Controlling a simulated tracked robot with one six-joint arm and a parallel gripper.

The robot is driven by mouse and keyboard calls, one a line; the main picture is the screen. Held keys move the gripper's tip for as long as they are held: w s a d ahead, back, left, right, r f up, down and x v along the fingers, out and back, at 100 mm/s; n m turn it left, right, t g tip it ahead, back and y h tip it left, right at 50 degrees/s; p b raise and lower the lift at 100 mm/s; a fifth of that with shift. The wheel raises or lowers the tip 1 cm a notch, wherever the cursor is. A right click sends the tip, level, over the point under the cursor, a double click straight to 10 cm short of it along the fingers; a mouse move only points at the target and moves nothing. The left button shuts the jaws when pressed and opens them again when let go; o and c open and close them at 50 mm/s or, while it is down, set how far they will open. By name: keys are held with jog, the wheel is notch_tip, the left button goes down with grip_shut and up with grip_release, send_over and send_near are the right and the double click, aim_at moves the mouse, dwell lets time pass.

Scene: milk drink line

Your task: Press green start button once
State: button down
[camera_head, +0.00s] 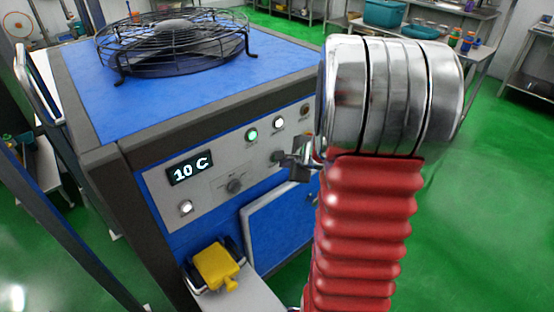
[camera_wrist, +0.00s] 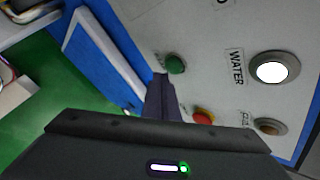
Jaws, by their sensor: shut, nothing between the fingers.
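A green push button (camera_wrist: 176,63) sits on the grey control panel in the wrist view, its label too hidden to read. My gripper (camera_wrist: 160,82) is shut and empty, with its dark fingertips just left of and below this button in that view. I cannot tell the exact gap to the panel. In the head view my gripper (camera_head: 294,168) is at the right part of the panel, beside a dark round control (camera_head: 278,157). A lit green indicator (camera_head: 252,134) shows higher on the panel.
A red button (camera_wrist: 204,117) is close to my fingers, partly hidden. A lit white WATER lamp (camera_wrist: 273,70) and a brownish lamp (camera_wrist: 268,126) are to the right. A yellow valve (camera_head: 214,266) sticks out below.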

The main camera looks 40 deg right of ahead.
jog(key=shift+s, duration=0.15)
jog(key=s, duration=0.4)
jog(key=shift+s, duration=0.4)
dwell(0.4)
dwell(0.6)
